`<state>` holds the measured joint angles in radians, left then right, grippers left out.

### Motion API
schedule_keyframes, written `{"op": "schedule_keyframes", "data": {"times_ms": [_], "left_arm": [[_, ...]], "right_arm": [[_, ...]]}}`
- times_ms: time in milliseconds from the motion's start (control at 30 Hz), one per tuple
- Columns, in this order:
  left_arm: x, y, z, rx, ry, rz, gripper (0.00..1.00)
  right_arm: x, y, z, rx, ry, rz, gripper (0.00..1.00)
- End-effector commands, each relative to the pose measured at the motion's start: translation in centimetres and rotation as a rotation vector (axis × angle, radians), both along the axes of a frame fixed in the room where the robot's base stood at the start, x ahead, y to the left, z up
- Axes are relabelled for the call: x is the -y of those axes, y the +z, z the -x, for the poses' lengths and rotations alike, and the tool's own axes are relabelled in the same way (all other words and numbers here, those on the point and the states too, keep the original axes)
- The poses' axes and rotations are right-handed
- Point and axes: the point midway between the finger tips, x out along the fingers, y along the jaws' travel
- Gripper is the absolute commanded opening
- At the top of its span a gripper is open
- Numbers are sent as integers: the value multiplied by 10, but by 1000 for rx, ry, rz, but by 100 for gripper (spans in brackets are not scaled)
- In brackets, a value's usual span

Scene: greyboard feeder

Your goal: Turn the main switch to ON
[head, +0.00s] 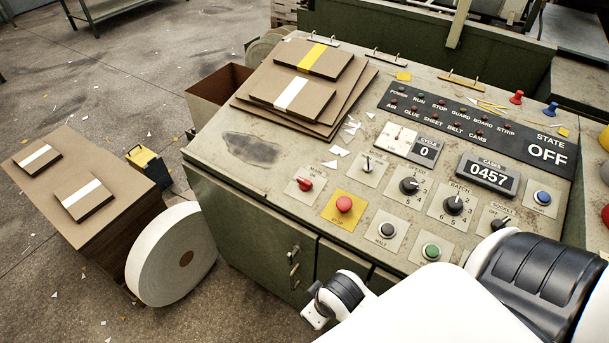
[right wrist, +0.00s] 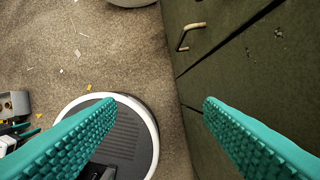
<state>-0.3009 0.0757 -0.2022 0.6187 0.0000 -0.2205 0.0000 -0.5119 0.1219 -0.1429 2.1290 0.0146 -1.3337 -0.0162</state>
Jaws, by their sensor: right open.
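The main switch (head: 304,184) is a red knob on a pale plate at the left of the sloping control panel (head: 375,262), under the label MAIN. Its exact pointer direction is too small to read. The state display (head: 547,152) at the panel's right reads OFF. My right gripper (right wrist: 158,104) shows in the right wrist view with two teal ribbed fingers wide apart and nothing between them. It points down towards the floor beside the green cabinet front (right wrist: 210,75), away from the switch. In the head view my right arm comes in at the lower right. My left gripper is out of view.
A yellow-plated red button (head: 344,204) sits close to the right of the switch, with further knobs beyond. Stacked greyboards (head: 262,108) lie on the panel above it. A white roll (head: 150,262) stands left of the cabinet. A cabinet handle (head: 294,256) juts out below.

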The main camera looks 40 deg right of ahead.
Motion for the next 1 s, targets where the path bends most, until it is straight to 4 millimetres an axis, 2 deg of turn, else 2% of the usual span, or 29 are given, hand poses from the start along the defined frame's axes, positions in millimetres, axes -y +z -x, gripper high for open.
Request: {"op": "schedule_keyframes", "data": {"times_ms": [33, 133, 200, 233, 500, 700, 767, 867, 1000], "left_arm": [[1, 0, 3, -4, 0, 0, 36], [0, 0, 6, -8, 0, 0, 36], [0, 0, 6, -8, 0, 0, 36], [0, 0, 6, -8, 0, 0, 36], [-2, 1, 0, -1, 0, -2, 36], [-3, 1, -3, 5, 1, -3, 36], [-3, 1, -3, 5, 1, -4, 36], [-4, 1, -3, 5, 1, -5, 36], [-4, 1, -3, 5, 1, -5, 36]], "right_arm": [[-1, 16, -3, 13, 15, -3, 62], [-6, 47, -9, 35, 69, -9, 62], [-15, 71, -19, 56, 162, -14, 62], [-18, 77, -23, 62, 207, -13, 62], [-43, 98, -59, 84, 573, 7, 62], [-48, 105, -95, 80, 873, 63, 62], [-45, 108, -109, 70, 978, 91, 62], [-31, 117, -138, 35, 1178, 153, 62], [13, 147, -185, -54, 1445, 242, 62]]}}
